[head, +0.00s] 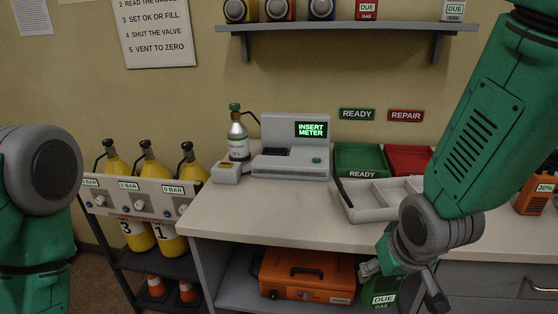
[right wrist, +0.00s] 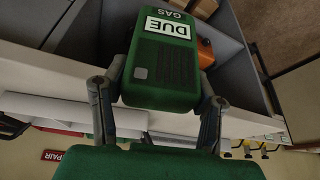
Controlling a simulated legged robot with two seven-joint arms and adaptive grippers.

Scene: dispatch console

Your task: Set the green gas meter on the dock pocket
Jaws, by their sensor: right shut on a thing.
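The green gas meter (head: 382,290) has a white DUE GAS label and is partly hidden by my gripper in the head view. It fills the upper middle of the right wrist view (right wrist: 160,70). My right gripper (head: 402,284) is shut on it, one finger on each side, low in front of the counter's front edge. The dock (head: 290,172) stands at the back of the counter, its lit screen reading INSERT METER. A dark recess (head: 276,151) shows on its top; I cannot tell its depth. My left arm is at the left edge, its gripper out of view.
A white divided tray (head: 378,202) lies on the counter, in front of the green READY tray (head: 361,156) and the red tray (head: 408,158). A gas cylinder (head: 238,137) stands left of the dock. An orange case (head: 306,275) sits on the shelf below. The counter's front left (head: 270,215) is clear.

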